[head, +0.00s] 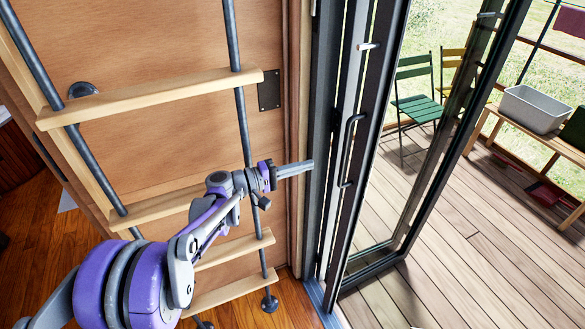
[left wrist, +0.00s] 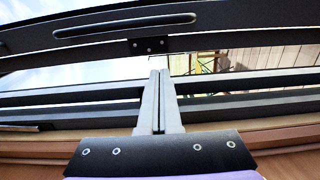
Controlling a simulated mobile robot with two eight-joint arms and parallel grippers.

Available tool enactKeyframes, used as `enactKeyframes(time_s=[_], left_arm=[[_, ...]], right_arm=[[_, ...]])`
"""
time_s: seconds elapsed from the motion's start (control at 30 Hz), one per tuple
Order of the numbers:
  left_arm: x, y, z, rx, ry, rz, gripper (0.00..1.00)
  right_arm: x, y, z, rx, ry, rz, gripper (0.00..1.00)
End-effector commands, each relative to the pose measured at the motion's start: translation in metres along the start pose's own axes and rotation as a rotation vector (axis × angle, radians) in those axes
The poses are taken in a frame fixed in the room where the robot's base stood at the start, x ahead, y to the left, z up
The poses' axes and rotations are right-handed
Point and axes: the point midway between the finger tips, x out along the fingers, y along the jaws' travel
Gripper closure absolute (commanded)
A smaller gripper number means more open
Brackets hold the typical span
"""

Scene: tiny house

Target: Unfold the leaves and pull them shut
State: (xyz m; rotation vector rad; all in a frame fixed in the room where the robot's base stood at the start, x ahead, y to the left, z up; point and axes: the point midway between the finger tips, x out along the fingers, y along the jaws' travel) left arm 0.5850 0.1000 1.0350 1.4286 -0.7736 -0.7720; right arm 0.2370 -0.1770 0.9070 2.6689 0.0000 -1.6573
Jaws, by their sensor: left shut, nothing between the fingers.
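The dark-framed glass door leaves (head: 362,110) stand folded together at the left side of the doorway, with one glazed leaf (head: 445,150) angled out over the deck. A long dark handle (head: 347,150) is on the frame facing me; a bar handle also shows in the left wrist view (left wrist: 125,25). My left gripper (head: 312,165) is shut and empty. Its fingertips are close to the folded frames, left of the handle; I cannot tell if they touch. In the left wrist view the closed fingers (left wrist: 160,75) point at the dark frames. My right gripper is not in view.
A wooden ladder with dark pipes (head: 150,97) stands on the wall left of the door. Outside are a wooden deck (head: 400,290), a green chair (head: 417,100) and a bench with a grey tub (head: 535,108). The doorway right of the leaves is open.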

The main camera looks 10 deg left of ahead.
Motion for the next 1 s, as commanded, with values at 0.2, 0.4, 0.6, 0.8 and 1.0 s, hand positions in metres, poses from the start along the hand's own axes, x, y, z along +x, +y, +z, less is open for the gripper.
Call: enactKeyframes(time_s=[0.2,0.4,0.6,0.8,1.0], left_arm=[[0.047,0.001,0.001,0.000,-0.003,0.000,1.00],[0.051,0.001,0.030,0.000,0.000,-0.001,1.00],[0.052,0.000,0.039,0.000,0.000,-0.001,1.00],[0.052,0.000,0.039,0.000,0.000,-0.001,1.00],[0.052,0.000,0.040,0.000,0.000,-0.001,1.00]], right_arm=[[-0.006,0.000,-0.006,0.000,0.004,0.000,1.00],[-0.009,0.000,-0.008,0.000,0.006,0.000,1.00],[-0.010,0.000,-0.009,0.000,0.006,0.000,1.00],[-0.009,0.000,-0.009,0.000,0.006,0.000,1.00],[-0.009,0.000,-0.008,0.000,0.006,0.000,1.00]])
